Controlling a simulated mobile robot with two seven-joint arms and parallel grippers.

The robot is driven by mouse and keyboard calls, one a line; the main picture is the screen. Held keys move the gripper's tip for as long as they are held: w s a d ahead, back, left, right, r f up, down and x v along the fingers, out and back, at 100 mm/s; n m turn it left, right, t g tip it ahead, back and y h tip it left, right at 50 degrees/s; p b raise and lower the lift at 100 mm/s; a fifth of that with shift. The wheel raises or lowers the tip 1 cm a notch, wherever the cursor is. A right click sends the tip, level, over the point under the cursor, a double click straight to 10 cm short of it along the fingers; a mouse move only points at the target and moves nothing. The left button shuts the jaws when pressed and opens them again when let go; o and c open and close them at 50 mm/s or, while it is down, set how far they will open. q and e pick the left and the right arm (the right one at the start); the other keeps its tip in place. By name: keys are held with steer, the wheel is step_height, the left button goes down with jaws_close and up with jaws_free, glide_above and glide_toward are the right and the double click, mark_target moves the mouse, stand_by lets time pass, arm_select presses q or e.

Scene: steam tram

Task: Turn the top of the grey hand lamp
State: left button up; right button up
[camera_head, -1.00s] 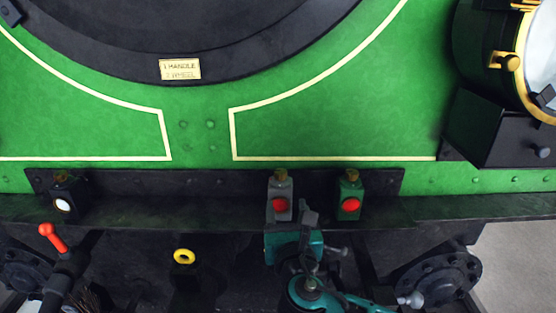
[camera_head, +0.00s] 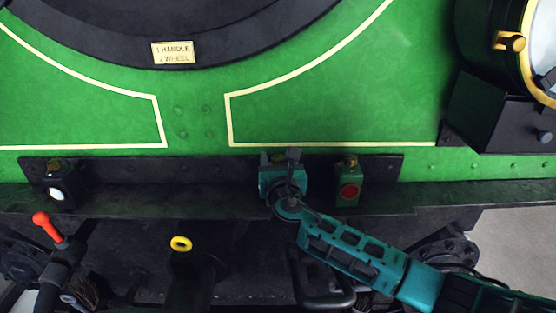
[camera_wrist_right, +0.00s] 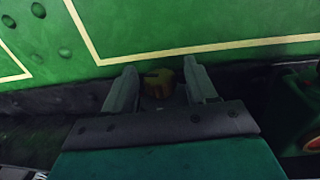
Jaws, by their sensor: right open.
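The grey hand lamp stands on the black ledge, mostly hidden behind my right gripper in the head view. Its brass top (camera_wrist_right: 158,84) shows in the right wrist view, between the two fingers. My right gripper (camera_wrist_right: 160,80) is open, with one finger on either side of the brass top. I cannot tell whether a finger touches it. In the head view my right gripper (camera_head: 284,160) is over the lamp, its arm coming from the lower right. My left gripper is not in view.
A green lamp (camera_head: 348,186) with a red lens stands close to the right of my gripper. A black lamp (camera_head: 58,185) with a white lens stands at the left of the ledge (camera_head: 220,197). A red-handled lever (camera_head: 47,227) and a yellow ring (camera_head: 181,243) are lower down.

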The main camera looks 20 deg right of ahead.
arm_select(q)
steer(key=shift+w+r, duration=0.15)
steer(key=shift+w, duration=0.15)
arm_select(e)
steer(key=shift+w, duration=0.25)
steer(key=c, duration=0.9)
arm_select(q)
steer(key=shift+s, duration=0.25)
arm_select(e)
steer(key=shift+c, duration=0.2)
steer(key=shift+h, duration=0.3)
